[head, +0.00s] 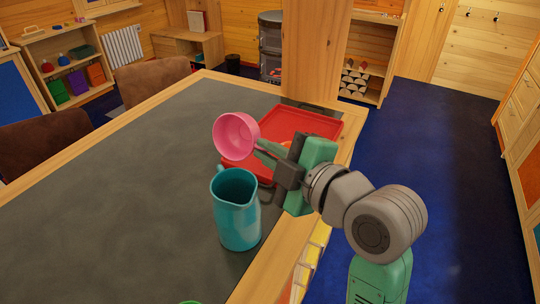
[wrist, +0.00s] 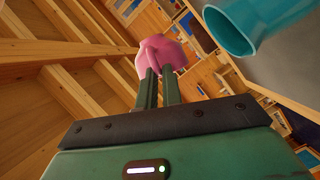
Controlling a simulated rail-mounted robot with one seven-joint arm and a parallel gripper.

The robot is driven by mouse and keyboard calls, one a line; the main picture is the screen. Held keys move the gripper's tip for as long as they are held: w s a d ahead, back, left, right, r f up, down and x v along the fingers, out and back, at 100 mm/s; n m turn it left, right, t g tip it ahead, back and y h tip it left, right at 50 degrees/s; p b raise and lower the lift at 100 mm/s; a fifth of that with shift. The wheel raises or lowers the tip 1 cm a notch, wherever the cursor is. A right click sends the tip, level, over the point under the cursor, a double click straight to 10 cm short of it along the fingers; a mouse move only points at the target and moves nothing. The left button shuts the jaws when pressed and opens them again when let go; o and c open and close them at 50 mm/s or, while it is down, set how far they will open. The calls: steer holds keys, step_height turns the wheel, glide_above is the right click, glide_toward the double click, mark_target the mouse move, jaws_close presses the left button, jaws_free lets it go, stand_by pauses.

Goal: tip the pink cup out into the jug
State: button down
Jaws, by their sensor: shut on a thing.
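The pink cup (head: 235,136) is held in the air behind and above the jug in the head view, tilted on its side with its mouth toward the left and the camera. My gripper (head: 262,148) is shut on the cup from the right. In the wrist view the cup (wrist: 160,55) sits at the tips of the two fingers (wrist: 157,88). The teal jug (head: 236,212) stands upright on the dark table top, in front of the cup. Its rim also shows in the wrist view (wrist: 232,32). I cannot see what is inside the cup or the jug.
A red tray (head: 310,122) lies on the table behind my gripper, partly hidden by it. A wooden post (head: 316,50) rises beyond the table's far end. Brown chairs (head: 45,145) stand along the left edge. The table's left part (head: 110,210) is clear.

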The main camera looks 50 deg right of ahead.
step_height(320, 180, up, 3)
steer(key=m+g+y+p, duration=0.1)
steer(key=m+p, duration=0.2)
steer(key=p, duration=0.5)
steer(key=shift+m, duration=0.3)
step_height(320, 180, up, 3)
steer(key=m+g+y, duration=0.1)
steer(key=m+y, duration=0.1)
steer(key=m, duration=0.1)
steer(key=m+g+y, duration=0.1)
steer(key=m+y, duration=0.1)
steer(key=m, duration=0.1)
steer(key=shift+m+y, duration=0.3)
steer(key=shift+b, duration=0.3)
